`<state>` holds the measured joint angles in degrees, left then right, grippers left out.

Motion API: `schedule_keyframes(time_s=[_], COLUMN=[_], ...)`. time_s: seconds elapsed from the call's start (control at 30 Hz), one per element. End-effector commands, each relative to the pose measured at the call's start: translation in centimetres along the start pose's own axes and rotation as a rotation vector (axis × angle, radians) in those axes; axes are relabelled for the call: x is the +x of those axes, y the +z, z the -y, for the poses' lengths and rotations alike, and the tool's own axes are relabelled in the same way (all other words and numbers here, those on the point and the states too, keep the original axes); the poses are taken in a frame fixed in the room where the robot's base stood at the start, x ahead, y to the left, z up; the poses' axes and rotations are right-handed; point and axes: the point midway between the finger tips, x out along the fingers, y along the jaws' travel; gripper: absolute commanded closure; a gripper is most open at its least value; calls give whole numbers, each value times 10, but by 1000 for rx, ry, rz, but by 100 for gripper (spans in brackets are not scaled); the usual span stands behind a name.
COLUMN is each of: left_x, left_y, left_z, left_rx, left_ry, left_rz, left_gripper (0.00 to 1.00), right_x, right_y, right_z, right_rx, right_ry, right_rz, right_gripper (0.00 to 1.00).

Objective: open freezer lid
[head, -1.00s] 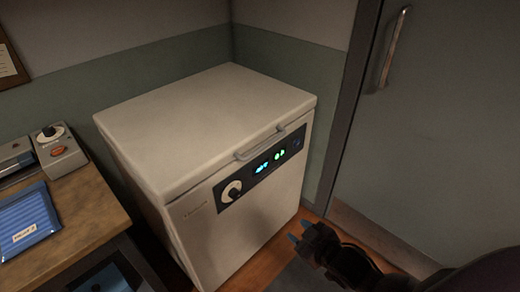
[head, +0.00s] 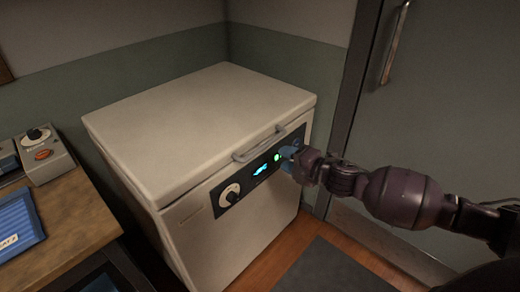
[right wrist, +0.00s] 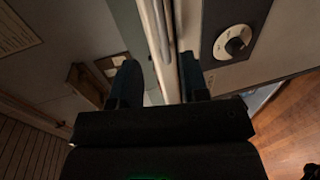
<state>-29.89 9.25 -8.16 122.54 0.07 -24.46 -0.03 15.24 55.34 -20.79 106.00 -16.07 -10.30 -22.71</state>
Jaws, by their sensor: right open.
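The white chest freezer (head: 225,215) stands in the corner with its lid (head: 205,115) shut. A pale bar handle (head: 258,146) runs along the lid's front edge. My right gripper (head: 288,155) is at the freezer's front, by the right end of the handle and over part of the dark control panel. In the right wrist view its two fingers (right wrist: 160,82) are apart, with the lid's edge and handle bar (right wrist: 170,40) running between them. I cannot tell whether they touch the handle. The panel's knob (right wrist: 233,42) shows to the right. My left gripper is out of view.
A wooden desk (head: 75,220) with a blue folder (head: 18,228) and a control box (head: 45,158) stands at the left. A grey door (head: 440,120) is at the right. A dark mat (head: 330,268) lies on the wooden floor.

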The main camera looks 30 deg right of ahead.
Motion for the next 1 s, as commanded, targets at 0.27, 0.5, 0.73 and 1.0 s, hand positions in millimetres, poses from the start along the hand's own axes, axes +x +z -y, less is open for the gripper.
schedule_keyframes(time_s=[0.27, 0.5, 0.73, 1.0], left_x=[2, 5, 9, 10], left_y=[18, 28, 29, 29], left_z=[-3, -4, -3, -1], left_rx=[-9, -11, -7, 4], left_ry=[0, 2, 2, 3], left_rz=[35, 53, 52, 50], left_gripper=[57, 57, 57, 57], right_x=[29, 64, 92, 106], right_y=[0, 0, 0, 0], right_z=[3, 4, 4, 2], right_rx=[4, 4, 5, 5], right_ry=[-3, -4, -4, -3], right_rz=[0, 0, 1, 1], right_gripper=[59, 59, 59, 59])
